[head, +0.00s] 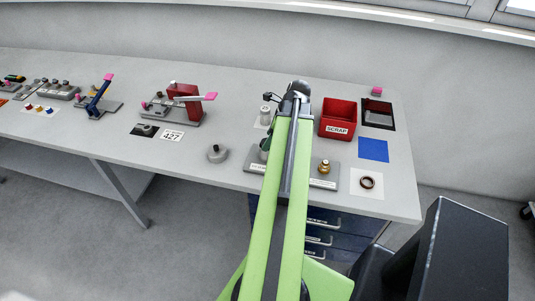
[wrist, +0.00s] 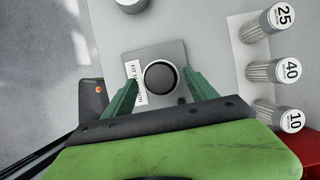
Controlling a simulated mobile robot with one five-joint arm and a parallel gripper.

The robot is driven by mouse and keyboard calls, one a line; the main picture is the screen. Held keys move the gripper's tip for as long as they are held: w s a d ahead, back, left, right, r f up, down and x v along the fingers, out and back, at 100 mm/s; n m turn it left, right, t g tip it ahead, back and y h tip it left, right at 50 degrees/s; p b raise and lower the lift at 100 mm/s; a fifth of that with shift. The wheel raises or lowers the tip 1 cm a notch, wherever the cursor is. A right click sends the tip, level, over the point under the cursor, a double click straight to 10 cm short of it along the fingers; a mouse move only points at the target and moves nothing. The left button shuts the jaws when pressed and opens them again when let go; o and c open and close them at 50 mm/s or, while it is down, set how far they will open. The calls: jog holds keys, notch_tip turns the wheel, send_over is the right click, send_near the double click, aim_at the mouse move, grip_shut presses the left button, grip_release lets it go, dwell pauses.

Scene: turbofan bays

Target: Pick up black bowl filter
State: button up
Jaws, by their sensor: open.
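In the wrist view, a round black bowl (wrist: 160,77) with a pale rim sits on a square grey plate (wrist: 166,53), beside a white label. My gripper (wrist: 160,80) is open, with one green finger on each side of the bowl. Whether the fingers touch it or sit above it I cannot tell. Pale ribbed filters marked 25 (wrist: 268,23), 40 (wrist: 272,70) and 10 (wrist: 276,115) lie to the right. In the head view my arm hides the bowl; I see part of the grey plate (head: 324,182).
On the bench, a red SCRAP bin (head: 338,118), a blue square (head: 373,150) and a ring on a white sheet (head: 352,183) are right of my arm. A grey knob-like part (head: 217,153) and a red press (head: 184,103) are left. The bench front edge is close.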

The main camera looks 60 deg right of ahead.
jog(key=shift+w+f, duration=0.15)
jog(key=shift+f, duration=0.4)
jog(key=shift+r, duration=0.2)
grip_shut()
